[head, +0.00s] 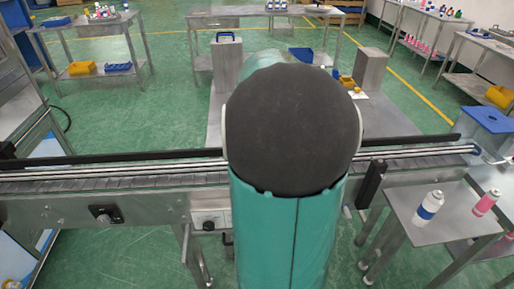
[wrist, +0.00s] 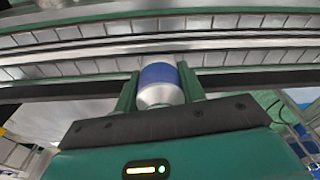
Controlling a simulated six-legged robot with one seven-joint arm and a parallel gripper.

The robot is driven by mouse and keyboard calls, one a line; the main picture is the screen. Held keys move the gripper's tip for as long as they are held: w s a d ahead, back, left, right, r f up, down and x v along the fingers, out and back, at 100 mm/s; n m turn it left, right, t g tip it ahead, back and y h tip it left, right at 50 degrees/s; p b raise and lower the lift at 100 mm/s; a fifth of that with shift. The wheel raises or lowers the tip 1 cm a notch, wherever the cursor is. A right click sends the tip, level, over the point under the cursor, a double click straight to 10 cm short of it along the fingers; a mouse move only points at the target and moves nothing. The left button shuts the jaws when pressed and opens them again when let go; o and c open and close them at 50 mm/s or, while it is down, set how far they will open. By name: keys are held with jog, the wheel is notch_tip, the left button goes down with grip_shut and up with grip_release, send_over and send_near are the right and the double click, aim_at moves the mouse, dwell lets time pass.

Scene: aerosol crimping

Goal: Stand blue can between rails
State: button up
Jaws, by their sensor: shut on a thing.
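A can with a blue band and silver-white ends (wrist: 158,84) is between the two green fingers of my gripper (wrist: 160,88) in the wrist view. The fingers are shut on it. Its far end overlaps the near dark rail in the picture; I cannot tell whether it touches the rail or the belt. The conveyor's rails (head: 110,166) run across the head view, and the segmented belt with rails (wrist: 250,38) crosses the top of the wrist view. In the head view my arm hides the gripper, the held can and the middle of the conveyor.
A side table (head: 450,236) at the right holds another white can with a blue band (head: 429,206) and a pink can (head: 486,202). A blue-topped stool-like unit (head: 490,120) stands at the conveyor's right end. Benches with bins stand behind; green floor lies between.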

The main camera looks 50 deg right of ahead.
jog(key=shift+f, duration=0.2)
dwell(0.4)
jog(key=o, duration=1)
jog(key=shift+o, duration=0.2)
jog(key=r, duration=0.4)
jog(key=s+r, duration=0.1)
jog(key=r, duration=0.4)
jog(key=a+r, duration=0.1)
jog(key=r, duration=0.3)
jog(key=shift+s+r, duration=0.15)
jog(key=shift+r, duration=0.2)
jog(key=shift+a, duration=0.15)
